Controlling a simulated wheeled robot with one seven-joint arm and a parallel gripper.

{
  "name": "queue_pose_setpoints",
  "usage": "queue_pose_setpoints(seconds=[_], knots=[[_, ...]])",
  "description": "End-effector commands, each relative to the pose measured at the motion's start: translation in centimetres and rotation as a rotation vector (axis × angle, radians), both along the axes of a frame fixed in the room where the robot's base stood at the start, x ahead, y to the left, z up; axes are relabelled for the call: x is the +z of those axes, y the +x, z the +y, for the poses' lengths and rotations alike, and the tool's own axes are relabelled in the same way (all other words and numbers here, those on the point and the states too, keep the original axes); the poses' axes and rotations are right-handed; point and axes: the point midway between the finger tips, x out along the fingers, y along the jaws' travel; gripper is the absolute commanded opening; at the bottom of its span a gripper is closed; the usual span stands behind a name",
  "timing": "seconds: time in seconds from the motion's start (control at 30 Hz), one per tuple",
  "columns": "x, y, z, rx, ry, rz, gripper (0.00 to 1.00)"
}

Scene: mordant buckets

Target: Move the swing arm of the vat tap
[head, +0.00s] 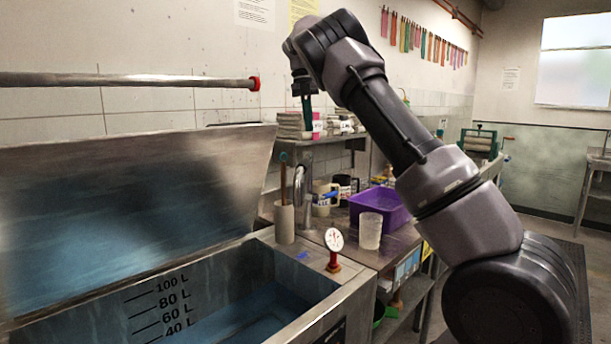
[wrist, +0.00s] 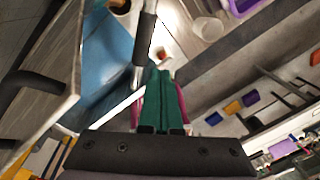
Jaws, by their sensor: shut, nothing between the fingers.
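A curved chrome tap (head: 299,186) rises behind the back right corner of the steel vat (head: 262,240); most of its length is hard to make out in the head view. In the wrist view a chrome arm with a dark sleeve (wrist: 145,40) runs down to just beside my fingertips; it looks like the tap's swing arm. My gripper (head: 307,118) points down above the tap. In the wrist view my gripper's green fingers (wrist: 158,72) are together and empty. I cannot tell whether they touch the sleeve.
The vat's lid (head: 140,190) stands open at the left. A metal bar with a red end (head: 130,80) crosses above it. A red-based dial (head: 334,245), a clear beaker (head: 370,231) and a purple tub (head: 380,208) stand to the right.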

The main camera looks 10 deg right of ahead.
Motion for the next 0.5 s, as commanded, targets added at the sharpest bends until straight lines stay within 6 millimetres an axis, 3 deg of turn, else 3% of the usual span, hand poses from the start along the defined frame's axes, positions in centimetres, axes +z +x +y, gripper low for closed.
queue_pose_setpoints(seconds=[0.03,0.1,0.2,0.33,0.5], knots=[[1.3,-0.9,-2.5,0.066,0.047,-0.002,0.00],[2.6,-2.3,-5.5,0.209,0.108,-0.012,0.00],[3.8,-4.8,-8.9,0.430,0.184,-0.044,0.00],[5.1,-8.8,-12.0,0.736,0.244,-0.118,0.00],[6.0,-14.7,-14.1,1.150,0.245,-0.242,0.00]])
